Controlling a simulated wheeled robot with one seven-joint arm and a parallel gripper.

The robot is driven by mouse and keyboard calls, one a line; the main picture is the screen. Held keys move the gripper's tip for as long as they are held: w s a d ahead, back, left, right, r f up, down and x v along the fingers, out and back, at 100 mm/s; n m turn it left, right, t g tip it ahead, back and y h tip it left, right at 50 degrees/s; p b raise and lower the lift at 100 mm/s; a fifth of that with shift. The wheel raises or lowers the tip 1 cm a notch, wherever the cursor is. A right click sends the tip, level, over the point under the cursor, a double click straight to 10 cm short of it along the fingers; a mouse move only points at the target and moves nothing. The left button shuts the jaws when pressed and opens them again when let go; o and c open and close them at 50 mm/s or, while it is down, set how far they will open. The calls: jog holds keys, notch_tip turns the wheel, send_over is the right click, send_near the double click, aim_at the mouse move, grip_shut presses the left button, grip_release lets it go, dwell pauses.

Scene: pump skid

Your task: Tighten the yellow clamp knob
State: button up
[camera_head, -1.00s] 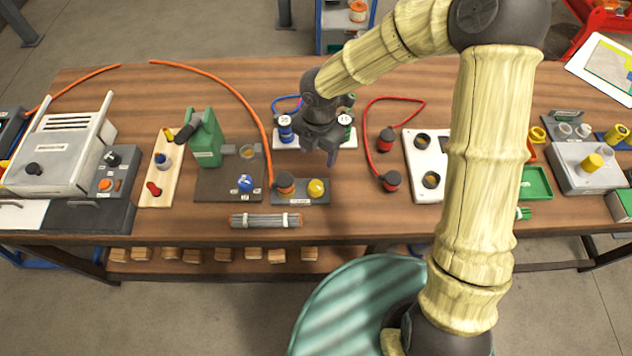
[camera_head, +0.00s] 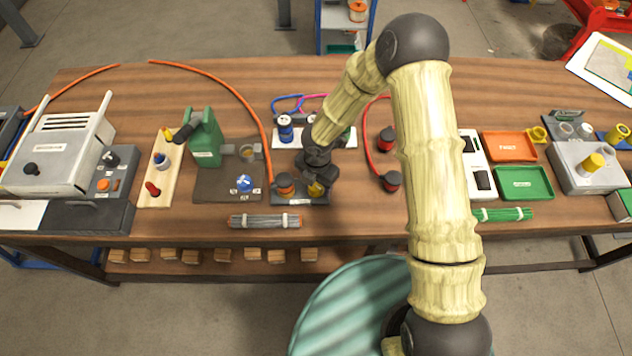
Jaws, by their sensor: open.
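The yellow clamp knob (camera_head: 316,189) stands on a dark grey base plate (camera_head: 287,199) near the front of the wooden bench. It is partly covered by my gripper (camera_head: 316,184), which points down over it. The jaws are open around or just above the knob; I cannot tell whether they touch it. On the same plate, to the left, is an orange and black fitting (camera_head: 285,185) where the orange hose ends. The plate's label is partly hidden.
Red-and-black connectors (camera_head: 390,181) on a red hose are close on the right. A bundle of grey rods (camera_head: 264,221) lies in front. Orange (camera_head: 509,147) and green trays are further right.

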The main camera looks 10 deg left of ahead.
jog(key=shift+c, duration=1.3)
jog(key=shift+s+a, duration=0.1)
jog(key=c, duration=0.7)
jog(key=shift+f, duration=0.1)
